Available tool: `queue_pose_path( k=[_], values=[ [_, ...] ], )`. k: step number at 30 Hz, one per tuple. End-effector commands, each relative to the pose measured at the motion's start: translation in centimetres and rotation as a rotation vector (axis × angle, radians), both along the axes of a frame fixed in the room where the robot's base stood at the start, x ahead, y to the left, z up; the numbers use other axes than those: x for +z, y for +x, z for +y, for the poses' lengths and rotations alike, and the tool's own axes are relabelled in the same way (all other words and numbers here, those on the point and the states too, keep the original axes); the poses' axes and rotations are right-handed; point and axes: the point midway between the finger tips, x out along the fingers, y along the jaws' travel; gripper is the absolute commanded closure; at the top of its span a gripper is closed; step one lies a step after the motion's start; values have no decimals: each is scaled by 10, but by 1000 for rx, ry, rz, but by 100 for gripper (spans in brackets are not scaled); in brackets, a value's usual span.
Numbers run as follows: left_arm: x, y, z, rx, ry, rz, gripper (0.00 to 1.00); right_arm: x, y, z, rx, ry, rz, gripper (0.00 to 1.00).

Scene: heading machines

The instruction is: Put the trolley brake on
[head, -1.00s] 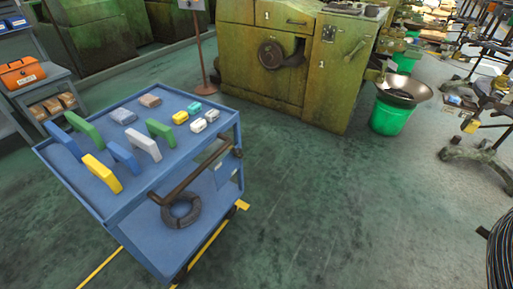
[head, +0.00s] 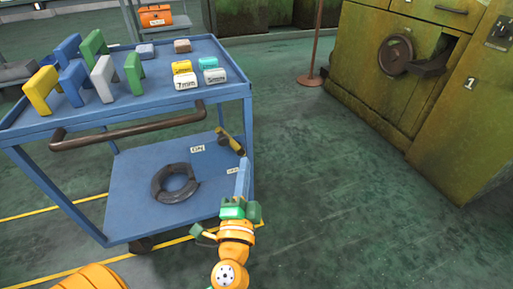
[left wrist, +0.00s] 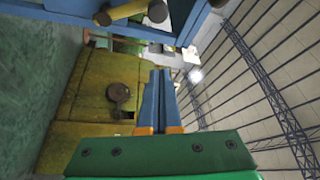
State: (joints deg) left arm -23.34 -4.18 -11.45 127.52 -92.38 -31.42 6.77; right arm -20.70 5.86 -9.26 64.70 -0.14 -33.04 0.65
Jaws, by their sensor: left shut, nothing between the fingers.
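The blue trolley (head: 120,115) stands at the left of the head view, with a brown push handle (head: 130,127) along its near side. A yellow-and-dark lever (head: 232,143), which looks like the brake, sits at its right side between the two shelves; it also shows at the top of the left wrist view (left wrist: 128,11). My left gripper (head: 243,162) is shut and empty, its fingers pointing up beside the trolley's right near post, just below the lever. It does not visibly hold the lever. In the left wrist view the closed fingers (left wrist: 159,72) are below the lever.
Coloured blocks and small labelled boxes (head: 186,80) stand on the trolley's top. A dark coil (head: 174,183) lies on its lower shelf (head: 130,200). A green machine (head: 390,110) and a red-brown post (head: 313,45) stand beyond. The floor to the right is clear.

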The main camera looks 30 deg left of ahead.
Motion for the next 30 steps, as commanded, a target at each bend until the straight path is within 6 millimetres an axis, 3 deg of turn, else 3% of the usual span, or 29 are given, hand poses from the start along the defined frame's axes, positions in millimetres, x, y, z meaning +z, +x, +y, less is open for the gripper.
queue_pose_path(
  k=[11, 24, 30],
  values=[
    [4, 7, 3, 0, 2, 0, 100, 3, -3, -2, 0, -3, 1, 43],
    [20, 90, 41, -1, 1, -1, 100, 7, -24, -21, -1, -27, 4, 43],
    [5, 72, 62, 0, 1, 4, 100, 4, -21, -19, 0, -24, 2, 43]
  ],
)
